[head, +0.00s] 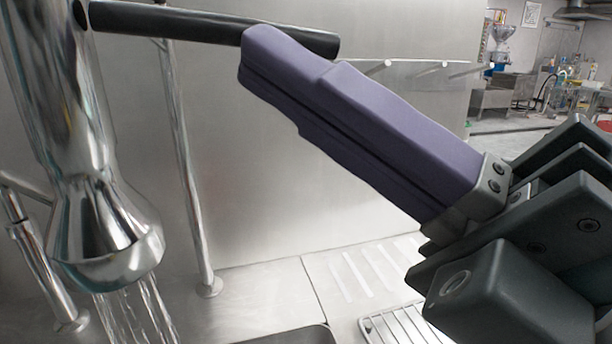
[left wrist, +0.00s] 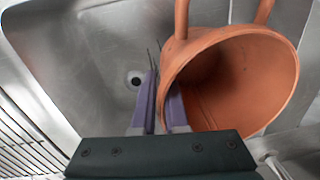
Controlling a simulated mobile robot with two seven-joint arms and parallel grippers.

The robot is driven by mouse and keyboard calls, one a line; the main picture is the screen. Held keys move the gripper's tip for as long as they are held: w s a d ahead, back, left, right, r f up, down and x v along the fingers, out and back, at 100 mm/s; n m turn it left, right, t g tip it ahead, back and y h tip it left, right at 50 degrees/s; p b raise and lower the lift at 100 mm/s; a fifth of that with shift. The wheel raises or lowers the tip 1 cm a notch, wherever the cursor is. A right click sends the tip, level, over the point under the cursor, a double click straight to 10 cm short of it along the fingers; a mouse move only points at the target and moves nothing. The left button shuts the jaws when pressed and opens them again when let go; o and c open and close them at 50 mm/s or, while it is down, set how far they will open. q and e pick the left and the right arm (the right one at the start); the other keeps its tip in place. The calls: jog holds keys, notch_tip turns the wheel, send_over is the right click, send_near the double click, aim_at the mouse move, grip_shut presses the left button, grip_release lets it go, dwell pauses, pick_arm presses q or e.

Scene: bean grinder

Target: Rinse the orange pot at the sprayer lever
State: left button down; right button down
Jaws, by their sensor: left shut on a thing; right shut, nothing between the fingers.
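The sprayer (head: 105,225) is a chrome nozzle at the left of the head view, with water streaming from its underside. Its black lever (head: 200,22) runs out to the right from the top. My right gripper (head: 265,55) is shut and empty, its purple fingertips against or just in front of the lever's outer part. In the left wrist view, the orange pot (left wrist: 245,90) is tilted with its mouth toward the camera. My left gripper (left wrist: 160,95) is shut on the pot's wall near the rim. The pot and left gripper are outside the head view.
A steel sink basin (left wrist: 105,45) with a round drain (left wrist: 135,80) lies beneath the pot. A chrome upright (head: 185,170) stands right of the sprayer before a steel back panel (head: 260,180). A slotted rack (head: 400,325) sits at the lower right.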

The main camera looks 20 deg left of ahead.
jog(key=shift+w+r+n+g+h+p, duration=0.15)
jog(key=shift+r+n+g+h+p, duration=0.1)
jog(key=shift+r, duration=0.2)
jog(key=shift+w+r+n+g+h+p, duration=0.15)
jog(key=shift+r+n+g+p, duration=0.1)
jog(key=shift+r, duration=0.2)
jog(key=shift+d+n, duration=0.1)
jog(key=shift+n, duration=0.3)
jog(key=shift+d+r+h, duration=0.1)
jog(key=shift+h, duration=0.2)
